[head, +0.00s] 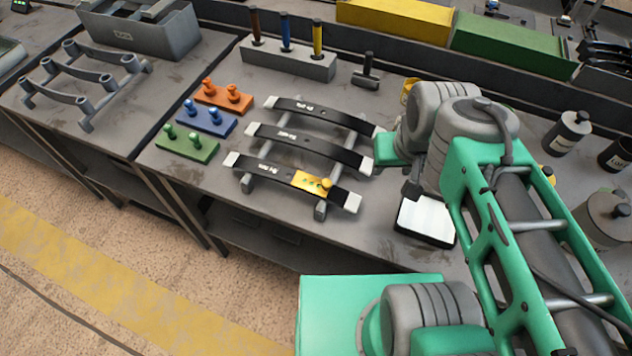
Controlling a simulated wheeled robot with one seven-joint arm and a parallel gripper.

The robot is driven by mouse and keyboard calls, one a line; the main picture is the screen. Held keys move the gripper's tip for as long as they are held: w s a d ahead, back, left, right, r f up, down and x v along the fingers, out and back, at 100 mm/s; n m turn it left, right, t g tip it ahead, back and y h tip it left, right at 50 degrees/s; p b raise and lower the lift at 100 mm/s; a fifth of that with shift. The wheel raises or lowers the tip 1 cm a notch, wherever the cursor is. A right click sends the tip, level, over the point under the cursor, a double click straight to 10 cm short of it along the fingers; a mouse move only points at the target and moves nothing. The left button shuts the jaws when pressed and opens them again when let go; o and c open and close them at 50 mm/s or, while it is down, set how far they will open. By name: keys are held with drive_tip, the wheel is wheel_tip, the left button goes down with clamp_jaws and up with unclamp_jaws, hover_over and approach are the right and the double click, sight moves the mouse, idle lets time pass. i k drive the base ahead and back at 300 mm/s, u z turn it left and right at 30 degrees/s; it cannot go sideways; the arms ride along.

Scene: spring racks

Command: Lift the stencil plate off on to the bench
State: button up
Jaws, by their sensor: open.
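The stencil plate (312,183) is a small gold plate with cut-out marks and a round knob on top. It lies on the nearest of three dark leaf springs (275,174), right of that spring's middle. The springs have pale ends and rest across a grey rack (320,211) on the bench (270,232). My gripper (413,190) is small and partly hidden by my arm, to the right of the springs and near a white-topped pad. It is open and apart from the plate; its fingertips are hard to make out.
The white-topped pad (427,219) lies right of the springs. Orange (222,96), blue (205,120) and green (187,144) pegged blocks stand left. A grey block (288,60) holds coloured-handled tools behind. Bare bench shows in front of the rack. Bottles (566,133) stand right.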

sight(327, 183)
drive_tip(key=u, duration=0.15)
drive_tip(key=k, duration=0.75)
drive_tip(key=u, duration=2.4)
